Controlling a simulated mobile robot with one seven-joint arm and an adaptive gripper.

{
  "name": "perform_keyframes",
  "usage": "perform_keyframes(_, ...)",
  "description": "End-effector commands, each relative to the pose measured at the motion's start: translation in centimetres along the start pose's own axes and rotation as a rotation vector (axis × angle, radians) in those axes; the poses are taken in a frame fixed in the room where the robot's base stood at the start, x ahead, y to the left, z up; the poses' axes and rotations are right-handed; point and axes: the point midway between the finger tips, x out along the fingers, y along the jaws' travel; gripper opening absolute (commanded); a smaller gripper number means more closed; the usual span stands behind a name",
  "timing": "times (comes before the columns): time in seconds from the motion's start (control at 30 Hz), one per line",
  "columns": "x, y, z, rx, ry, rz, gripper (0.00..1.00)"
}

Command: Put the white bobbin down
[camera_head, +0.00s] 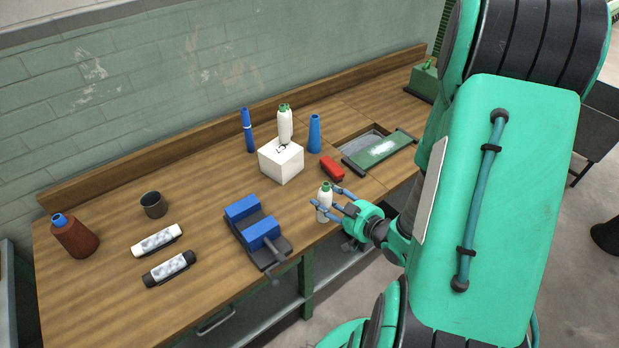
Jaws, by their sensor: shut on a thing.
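My gripper (341,202) is at the front edge of the wooden bench (190,265), right of the blue vise. It is shut on a white bobbin (325,195) with a green top, which stands upright between the fingers. The fingers hide part of the bobbin, and I cannot tell whether its base touches the bench. Another white bobbin (285,126) with a green top stands upright on or just behind the white box (281,160) farther back.
A blue-and-dark vise (254,228) is left of my gripper. A brown bottle (75,236), dark cup (153,204) and two labelled tubes (156,240) (169,269) are left.

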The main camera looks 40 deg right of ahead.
Motion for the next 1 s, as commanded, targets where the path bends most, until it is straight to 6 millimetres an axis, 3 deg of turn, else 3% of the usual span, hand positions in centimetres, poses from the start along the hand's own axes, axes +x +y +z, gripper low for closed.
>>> perform_keyframes(0.27, 2.5, -0.1, -3.1, -0.025, 0.001, -0.049, 0.17)
perform_keyframes(0.7, 9.2, -1.9, -12.2, -0.081, 0.005, -0.163, 0.17)
perform_keyframes(1.0, 11.3, -2.9, -15.1, -0.094, 0.008, -0.193, 0.17)
